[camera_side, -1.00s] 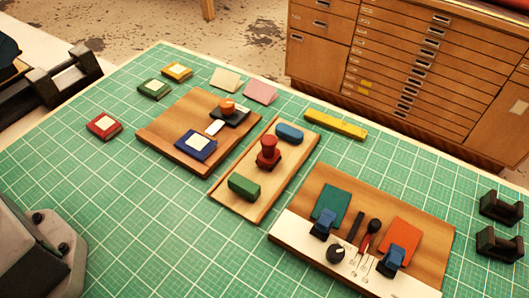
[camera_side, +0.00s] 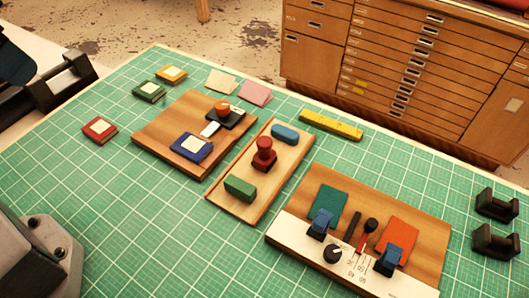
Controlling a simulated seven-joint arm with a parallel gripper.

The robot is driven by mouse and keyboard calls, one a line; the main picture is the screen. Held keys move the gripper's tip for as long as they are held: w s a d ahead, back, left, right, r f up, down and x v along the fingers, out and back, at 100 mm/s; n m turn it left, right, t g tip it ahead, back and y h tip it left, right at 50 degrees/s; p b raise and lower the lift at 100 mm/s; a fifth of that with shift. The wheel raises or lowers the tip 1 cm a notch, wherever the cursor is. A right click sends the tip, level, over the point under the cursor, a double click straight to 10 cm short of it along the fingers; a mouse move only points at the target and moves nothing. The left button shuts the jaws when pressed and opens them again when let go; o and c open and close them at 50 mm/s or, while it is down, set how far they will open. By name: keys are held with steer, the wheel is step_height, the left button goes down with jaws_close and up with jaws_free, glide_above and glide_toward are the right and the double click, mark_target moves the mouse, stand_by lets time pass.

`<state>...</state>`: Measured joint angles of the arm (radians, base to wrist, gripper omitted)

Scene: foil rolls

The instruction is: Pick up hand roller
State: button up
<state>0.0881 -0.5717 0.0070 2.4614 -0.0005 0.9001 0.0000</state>
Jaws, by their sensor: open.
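No piece is clearly recognisable as a hand roller, and I cannot tell which one it is. A red knobbed tool (camera_side: 264,153) stands upright on the middle wooden board (camera_side: 235,208), between a blue block (camera_side: 285,134) and a green block (camera_side: 240,189). An orange-knobbed black piece (camera_side: 224,112) lies on the left wooden board (camera_side: 155,137) beside a blue square (camera_side: 191,146).
The right board (camera_side: 430,222) carries teal and orange pads, blue clips, a black knob and a red lever. Black cradles (camera_side: 496,206) stand at far right. A yellow bar (camera_side: 331,125) lies behind. A dark frame (camera_side: 62,85) stands upper left.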

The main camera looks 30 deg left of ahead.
steer(key=w+d+f+g, duration=0.25)
steer(key=w+d, duration=0.25)
steer(key=w, duration=0.3)
steer(key=n+g, duration=0.2)
steer(key=n, duration=1.9)
glide_above(264, 140)
step_height(264, 140, down, 14)
steer(key=shift+t, duration=0.25)
step_height(264, 140, down, 12)
steer(key=shift+f, duration=0.25)
steer(key=shift+c, duration=0.5)
steer(key=shift+r, duration=0.1)
steer(key=c, duration=1)
